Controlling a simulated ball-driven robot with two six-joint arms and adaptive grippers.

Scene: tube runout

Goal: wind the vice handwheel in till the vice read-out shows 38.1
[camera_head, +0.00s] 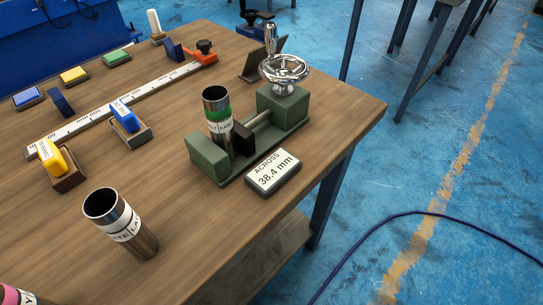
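The green vice (256,137) sits near the table's right edge. Its chrome handwheel (284,69) is on top of the far block, with a knob standing up from its rim. A metal tube with a green band (217,108) stands upright between the near jaw and the dark sliding jaw (243,139); I cannot tell whether both jaws touch it. The vice read-out (273,173) in front of the vice shows ACROSS 38.4 mm. Neither of my grippers is in view.
A second metal tube (122,222) with a white label stands at the near left. A long scale (120,108) with an orange end piece lies behind, with blue and yellow blocks (126,117) around it. A pink-banded tube shows at the bottom-left corner. Bare wood lies right of the labelled tube.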

